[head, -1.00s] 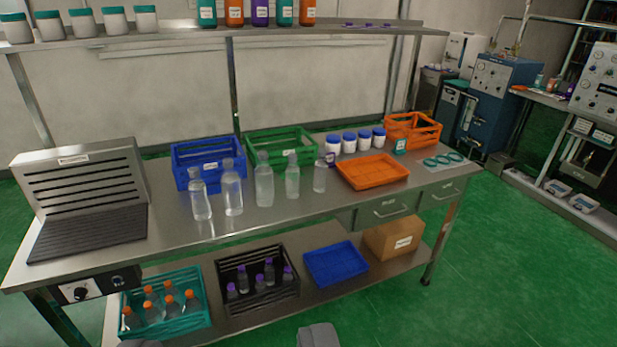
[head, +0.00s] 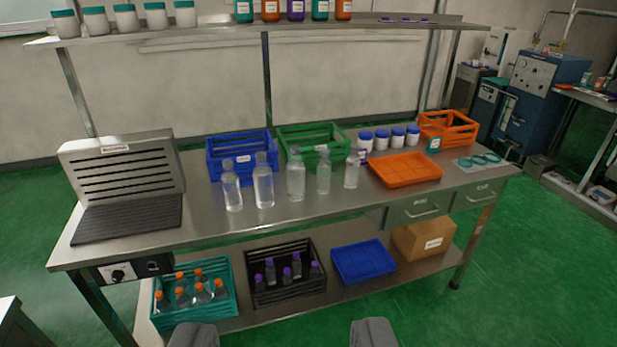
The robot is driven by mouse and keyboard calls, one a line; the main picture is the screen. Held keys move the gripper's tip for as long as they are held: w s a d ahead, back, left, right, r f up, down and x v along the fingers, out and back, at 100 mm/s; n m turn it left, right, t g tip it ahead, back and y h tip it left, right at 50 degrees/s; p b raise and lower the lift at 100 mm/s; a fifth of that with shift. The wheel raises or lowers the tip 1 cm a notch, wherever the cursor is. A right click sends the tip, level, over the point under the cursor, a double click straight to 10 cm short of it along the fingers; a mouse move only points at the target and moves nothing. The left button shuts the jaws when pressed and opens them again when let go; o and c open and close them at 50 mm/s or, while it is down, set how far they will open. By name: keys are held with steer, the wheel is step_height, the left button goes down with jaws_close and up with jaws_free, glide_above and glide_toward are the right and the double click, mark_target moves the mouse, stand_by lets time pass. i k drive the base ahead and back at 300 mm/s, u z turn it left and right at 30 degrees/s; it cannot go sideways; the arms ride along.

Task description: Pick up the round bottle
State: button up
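Clear, empty-looking bottles stand upright in a row on the metal bench (head: 330,212): the leftmost (head: 231,190), the second (head: 263,185), the third (head: 296,180), the fourth (head: 323,175) and the rightmost (head: 352,172). Their shapes differ slightly, but at this size I cannot tell for sure which is the round bottle. My gripper (head: 283,334) shows at the bottom edge as two grey fingertips set wide apart. It is open, with nothing between the tips, and well short of the bottles. The rest of it is out of the picture.
Behind the bottles are a blue crate (head: 242,142) and a green crate (head: 310,131). An orange tray (head: 405,170) lies to their right, a vented metal unit (head: 122,172) to their left. The lower shelf holds a teal crate (head: 193,318) and a black crate (head: 286,298). Green floor is clear at right.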

mark_target(295, 168)
steer(key=u, duration=0.45)
steer(key=i, duration=0.85)
steer(key=u, duration=0.5)
steer(key=i, duration=1.45)
steer(key=z, duration=0.6)
